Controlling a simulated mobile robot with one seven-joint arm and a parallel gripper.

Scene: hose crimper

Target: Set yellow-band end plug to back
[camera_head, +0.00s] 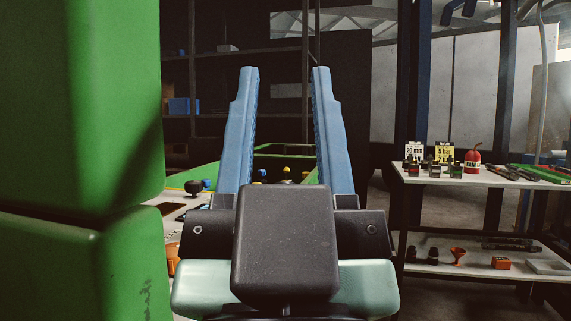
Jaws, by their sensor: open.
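My gripper (285,72) fills the middle of the view. Its two long blue fingers point away from me and stand wide apart, with nothing held between them. Beyond the fingers, small yellow and blue pieces (286,170) show at a green-edged work area (283,149). They are too small to tell whether one is the yellow-band end plug. I cannot make out the plug's band or its setting. My gripper's dark body hides much of the surface in front.
Large green machine bodies (80,110) stand close on the left. A black knob (194,186) is beside a light bench (166,197). On the right, a white-topped shelf (490,177) carries signs, several small dark fittings and a red container (473,161).

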